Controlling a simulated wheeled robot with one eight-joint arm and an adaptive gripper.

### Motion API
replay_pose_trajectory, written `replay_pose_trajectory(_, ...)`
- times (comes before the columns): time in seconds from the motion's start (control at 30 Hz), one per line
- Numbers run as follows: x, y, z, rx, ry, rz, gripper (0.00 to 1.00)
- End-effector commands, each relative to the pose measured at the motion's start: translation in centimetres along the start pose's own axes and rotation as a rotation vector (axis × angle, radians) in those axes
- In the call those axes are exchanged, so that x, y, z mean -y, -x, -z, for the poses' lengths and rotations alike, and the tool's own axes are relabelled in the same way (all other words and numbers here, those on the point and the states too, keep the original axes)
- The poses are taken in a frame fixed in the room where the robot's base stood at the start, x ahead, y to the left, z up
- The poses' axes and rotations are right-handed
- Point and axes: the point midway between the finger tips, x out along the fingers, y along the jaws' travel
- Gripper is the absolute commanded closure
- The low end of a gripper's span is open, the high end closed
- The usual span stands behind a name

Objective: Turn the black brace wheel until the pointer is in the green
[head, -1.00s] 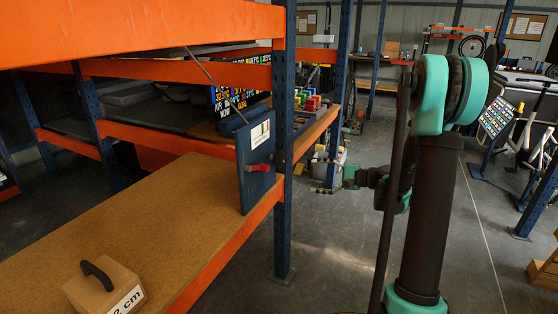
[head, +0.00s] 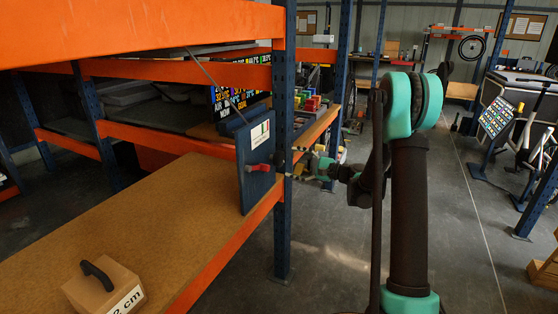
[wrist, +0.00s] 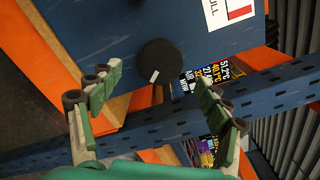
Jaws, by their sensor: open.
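The black brace wheel (wrist: 158,62) shows in the wrist view as a round dark disc with a white mark, on a blue panel (wrist: 95,25). The panel (head: 256,185) stands upright at the shelf's right edge in the head view. Its white label (head: 260,135) bears green and red; part of it (wrist: 228,14) shows in the wrist view. I cannot make out the pointer's reading. My gripper (wrist: 160,84) is open, its fingers to either side of the wheel in the picture, apparently short of it. In the head view my gripper (head: 312,165) is right of the panel, beyond the post.
A blue perforated post (head: 284,215) stands close to my gripper; it crosses the wrist view behind the fingers (wrist: 270,97). A red part (head: 258,167) juts from the panel. A handled box (head: 103,290) sits on the shelf (head: 110,225). The floor right of the shelf is open.

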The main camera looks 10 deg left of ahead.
Motion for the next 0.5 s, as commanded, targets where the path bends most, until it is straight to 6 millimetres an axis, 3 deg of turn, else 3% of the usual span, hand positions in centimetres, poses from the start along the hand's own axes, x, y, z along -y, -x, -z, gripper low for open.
replay_pose_trajectory(0.2, -0.1, -4.0, -0.1, 0.002, 0.0, -0.001, 0.23)
replay_pose_trajectory(0.5, 0.0, -6.5, 0.0, 0.0, 0.0, 0.0, 0.23)
